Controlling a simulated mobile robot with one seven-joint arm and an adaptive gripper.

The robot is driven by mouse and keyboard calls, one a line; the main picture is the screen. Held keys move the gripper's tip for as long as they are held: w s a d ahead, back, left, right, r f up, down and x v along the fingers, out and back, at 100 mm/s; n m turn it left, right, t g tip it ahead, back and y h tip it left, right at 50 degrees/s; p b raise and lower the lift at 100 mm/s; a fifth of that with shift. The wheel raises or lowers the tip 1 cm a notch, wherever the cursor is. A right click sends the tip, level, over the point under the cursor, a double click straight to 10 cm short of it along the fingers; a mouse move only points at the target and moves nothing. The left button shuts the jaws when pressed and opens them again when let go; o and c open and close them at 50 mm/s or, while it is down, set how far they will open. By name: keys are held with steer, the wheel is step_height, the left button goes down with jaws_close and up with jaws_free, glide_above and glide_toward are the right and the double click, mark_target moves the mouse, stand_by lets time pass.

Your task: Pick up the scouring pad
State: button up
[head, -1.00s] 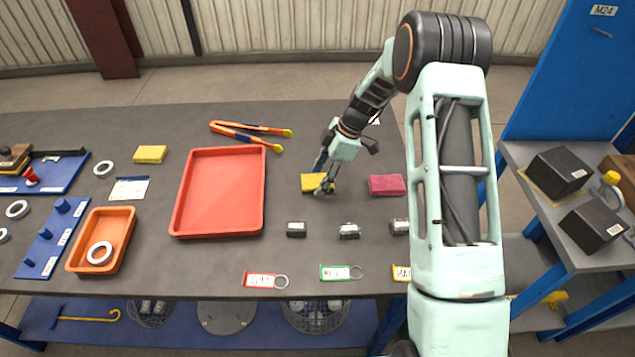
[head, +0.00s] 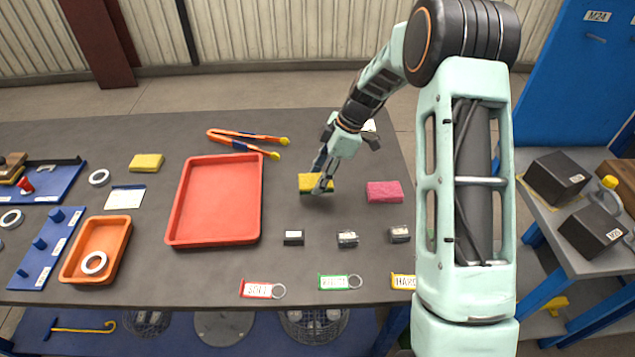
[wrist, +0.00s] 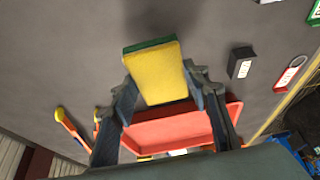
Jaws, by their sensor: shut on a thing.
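The scouring pad (head: 316,182) is a yellow sponge block with a dark green layer. My gripper (head: 322,184) is shut on it, over the grey table between the red tray and a pink sponge. In the wrist view the pad (wrist: 157,75) sits between the two fingertips of my gripper (wrist: 160,86), its yellow face toward the camera and the green layer along the far edge. A shadow shows below it in the head view, and it looks lifted a little off the table.
The red tray (head: 174,215) is left of the pad; the pink sponge (head: 385,192) is to its right. Small metal blocks (head: 347,239) and key tags (head: 340,282) lie in front. Another yellow block (head: 146,162) is farther left.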

steer(key=s+d+r+b, duration=0.1)
steer(key=s+r+b, duration=0.1)
steer(key=s+r, duration=0.6)
steer(key=s, duration=0.4)
steer(key=shift+s+d, duration=0.2)
steer(key=shift+d, duration=0.1)
steer(key=o, duration=0.5)
steer(key=c, duration=0.5)
steer(key=shift+o, duration=0.2)
steer(key=shift+b, duration=0.3)
